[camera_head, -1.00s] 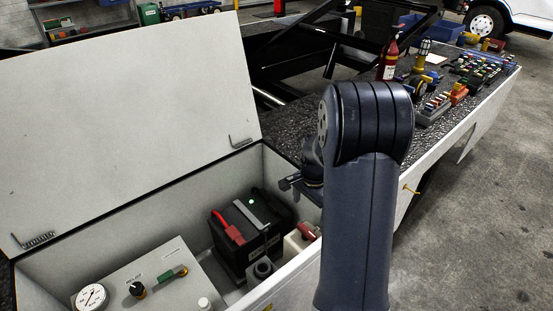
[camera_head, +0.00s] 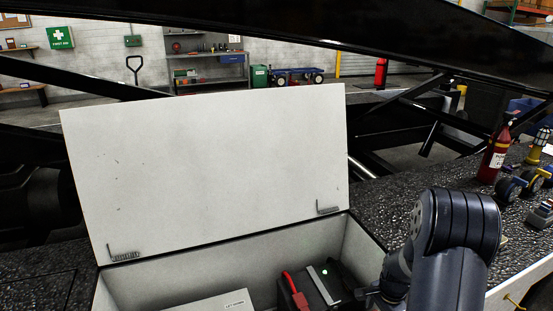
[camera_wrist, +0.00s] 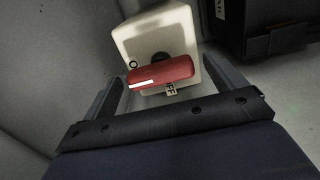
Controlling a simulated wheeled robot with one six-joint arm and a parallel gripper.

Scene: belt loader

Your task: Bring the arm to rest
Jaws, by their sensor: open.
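My arm rises at the lower right of the head view, and my gripper (camera_head: 368,293) shows only in part beside it, low at the right end of the open white box (camera_head: 230,265). In the wrist view my gripper (camera_wrist: 178,95) is open, its two fingers apart. Beyond the fingers is a pale block-shaped container (camera_wrist: 158,38) with a red handle (camera_wrist: 160,76) across it. The handle appears between the fingertips in the picture; I cannot tell how far away it is. The fingers hold nothing that I can see.
The box's white lid (camera_head: 210,170) stands raised behind it. A black battery (camera_head: 322,288) with a red clamp (camera_head: 293,290) sits inside. Dark beams cross above.

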